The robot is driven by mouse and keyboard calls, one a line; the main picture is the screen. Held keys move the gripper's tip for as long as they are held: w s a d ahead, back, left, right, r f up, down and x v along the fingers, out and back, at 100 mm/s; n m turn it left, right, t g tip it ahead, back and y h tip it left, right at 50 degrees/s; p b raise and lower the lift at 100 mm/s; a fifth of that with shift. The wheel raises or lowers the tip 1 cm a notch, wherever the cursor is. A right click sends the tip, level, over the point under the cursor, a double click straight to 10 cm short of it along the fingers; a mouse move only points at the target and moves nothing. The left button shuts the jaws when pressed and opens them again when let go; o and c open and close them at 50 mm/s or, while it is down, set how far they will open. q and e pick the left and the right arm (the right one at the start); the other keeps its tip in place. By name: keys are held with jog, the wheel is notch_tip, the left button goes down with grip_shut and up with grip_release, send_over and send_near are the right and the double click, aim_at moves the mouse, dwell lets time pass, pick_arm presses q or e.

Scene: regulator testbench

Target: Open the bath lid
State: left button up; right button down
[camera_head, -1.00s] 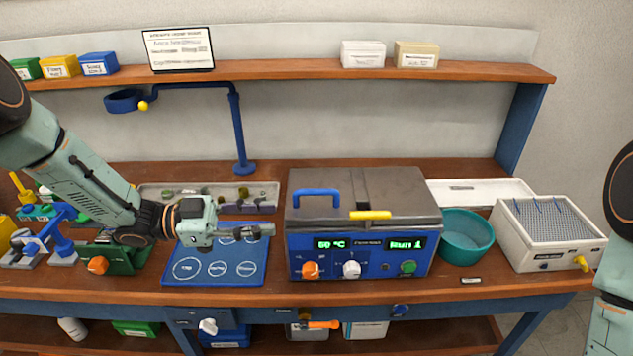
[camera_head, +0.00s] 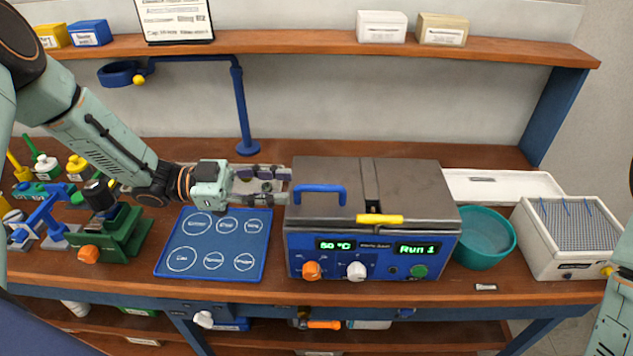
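The bath (camera_head: 372,257) is a blue box with lit displays, knobs and a green button on its front. Its grey metal lid (camera_head: 415,185) lies flat and shut on top. A blue handle (camera_head: 319,188) stands at the lid's left front, and a yellow tab (camera_head: 380,219) sits at the front edge. My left gripper (camera_head: 284,186) points right, just left of the blue handle, with its fingers at the lid's left edge. Its fingers look apart with nothing between them. My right gripper is out of view; only part of my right arm shows at the right edge.
A teal bowl (camera_head: 484,238) and a white box with a mesh top (camera_head: 572,232) stand right of the bath. A blue mat with circles (camera_head: 214,243) lies to its left, beside a green device (camera_head: 112,232). A blue stand (camera_head: 241,112) rises behind my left gripper.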

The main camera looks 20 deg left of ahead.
aim_at(304, 188)
pick_arm(q)
jog(key=x, duration=0.7)
jog(key=shift+s+d, duration=0.15)
jog(key=shift+s, duration=0.05)
jog(key=shift+f, duration=0.1)
jog(key=shift+w, duration=0.15)
jog(key=shift+d, duration=0.2)
jog(key=c, duration=0.3)
jog(key=shift+a, duration=0.2)
grip_shut()
